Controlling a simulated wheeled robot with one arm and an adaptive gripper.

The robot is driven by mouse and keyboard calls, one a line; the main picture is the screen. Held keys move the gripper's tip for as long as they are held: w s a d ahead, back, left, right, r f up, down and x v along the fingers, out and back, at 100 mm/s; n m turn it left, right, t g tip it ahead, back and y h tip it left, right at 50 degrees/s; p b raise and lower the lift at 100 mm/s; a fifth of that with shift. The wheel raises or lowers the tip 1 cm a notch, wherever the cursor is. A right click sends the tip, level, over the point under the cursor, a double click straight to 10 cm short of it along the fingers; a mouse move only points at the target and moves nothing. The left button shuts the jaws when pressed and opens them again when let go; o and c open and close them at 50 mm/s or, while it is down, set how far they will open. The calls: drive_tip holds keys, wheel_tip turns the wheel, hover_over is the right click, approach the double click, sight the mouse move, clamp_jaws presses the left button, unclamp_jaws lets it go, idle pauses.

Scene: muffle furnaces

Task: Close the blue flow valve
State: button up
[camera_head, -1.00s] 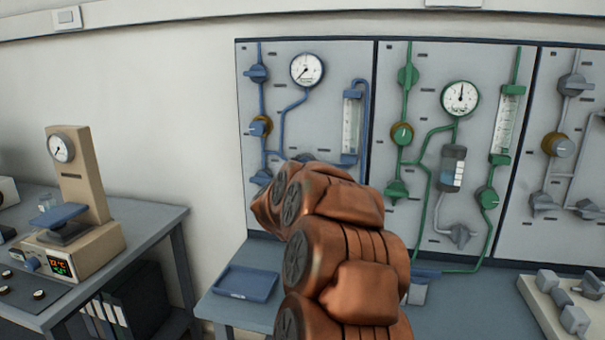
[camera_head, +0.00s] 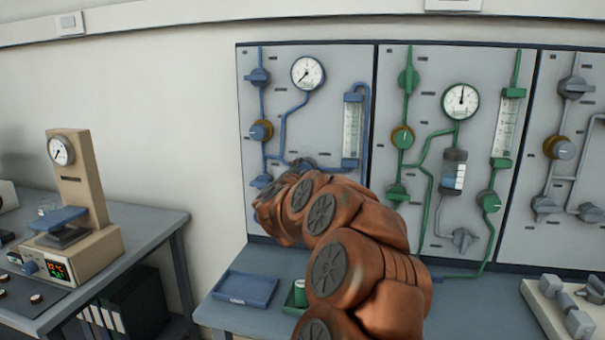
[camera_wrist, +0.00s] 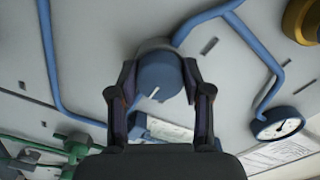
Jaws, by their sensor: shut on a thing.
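The blue flow valve shows in the wrist view as a round blue knob (camera_wrist: 160,72) with a white pointer line, set on the pale panel among blue pipes. My gripper (camera_wrist: 158,90) has its two dark fingers closed on either side of this knob. In the head view my copper-coloured arm reaches to the lower part of the blue-piped panel (camera_head: 335,60). It hides the held knob there, and my fingers cannot be made out clearly.
On the blue panel are a gauge (camera_head: 307,72), a blue knob with a brass collar (camera_head: 261,131) and a flow tube (camera_head: 351,130). A green-piped panel (camera_head: 430,70) adjoins it on the right. A blue tray (camera_head: 245,288) lies on the bench below.

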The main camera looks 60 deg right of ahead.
drive_tip(key=o, duration=1.2)
drive_tip(key=shift+c, duration=0.2)
drive_tip(key=v, duration=1.2)
drive_tip(key=shift+s, duration=0.1)
